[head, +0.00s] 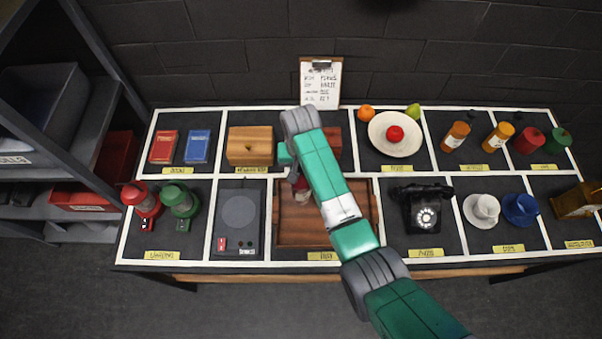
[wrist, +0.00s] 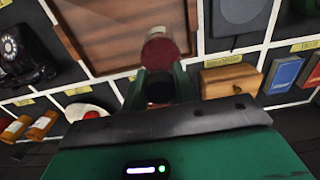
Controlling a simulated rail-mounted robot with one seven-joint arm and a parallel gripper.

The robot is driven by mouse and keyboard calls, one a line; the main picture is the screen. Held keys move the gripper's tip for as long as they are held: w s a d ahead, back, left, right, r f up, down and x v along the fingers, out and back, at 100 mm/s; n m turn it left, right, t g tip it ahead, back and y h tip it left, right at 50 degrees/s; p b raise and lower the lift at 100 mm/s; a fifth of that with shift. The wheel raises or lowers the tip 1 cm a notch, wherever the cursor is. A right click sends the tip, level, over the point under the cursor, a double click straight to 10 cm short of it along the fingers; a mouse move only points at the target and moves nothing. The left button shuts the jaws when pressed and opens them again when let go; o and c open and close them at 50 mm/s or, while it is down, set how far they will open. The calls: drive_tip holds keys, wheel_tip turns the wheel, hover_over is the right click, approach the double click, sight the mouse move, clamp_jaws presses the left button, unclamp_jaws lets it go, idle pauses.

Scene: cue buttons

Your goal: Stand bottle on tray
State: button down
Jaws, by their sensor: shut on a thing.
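The brown wooden tray (head: 296,226) lies in the front middle section of the table, partly hidden by my arm. It also shows at the top of the wrist view (wrist: 105,40). My gripper (head: 299,174) is over the tray's back left part, mostly hidden behind my arm in the head view. In the wrist view my gripper (wrist: 162,85) is shut on a dark red bottle (wrist: 163,55) with a pale end. A small red and pale part of the bottle (head: 301,187) shows below the gripper in the head view. I cannot tell whether the bottle touches the tray.
A turntable-like device (head: 238,212) is left of the tray and a black telephone (head: 422,208) right of it. A wooden box (head: 250,146) and a plate with fruit (head: 382,141) stand behind. Two orange bottles (head: 456,135) (head: 498,136) stand at back right. The tray's front is bare.

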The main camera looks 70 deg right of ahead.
drive_tip(key=shift+f, duration=1.8)
drive_tip(key=c, duration=1.1)
unclamp_jaws()
wheel_tip(320, 180, up, 12)
drive_tip(key=shift+r, duration=0.15)
